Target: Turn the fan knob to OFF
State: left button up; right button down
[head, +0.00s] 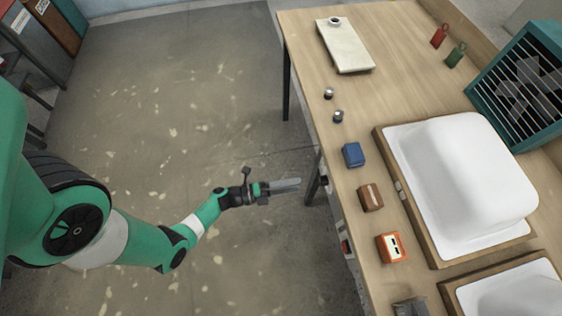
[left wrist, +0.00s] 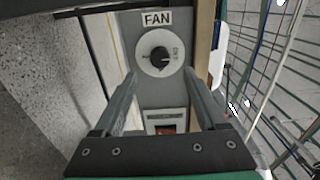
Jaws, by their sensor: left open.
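The black fan knob (left wrist: 159,55) sits on a round white dial on a grey panel (left wrist: 155,92), under a label reading FAN (left wrist: 157,18). A light mark on the knob points roughly right. The small lettering on the dial is too small to read surely. My left gripper (left wrist: 160,78) is open and empty, with its fingers either side of the knob's line in the left wrist view, apart from it. In the head view my left gripper (head: 298,184) points right at the table's near side. My right gripper is not in view.
A red switch (left wrist: 166,128) sits below the knob. The wooden table (head: 300,45) bears white tub shells (head: 465,170), a blue block (head: 353,154), a brown block (head: 370,197), an orange box (head: 391,247) and a teal grilled fan box (head: 520,85). The floor left of the table is clear.

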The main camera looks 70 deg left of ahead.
pick_arm(q)
jog(key=s, duration=0.3)
jog(key=shift+s+a, duration=0.25)
jog(key=shift+s, duration=0.05)
dwell(0.3)
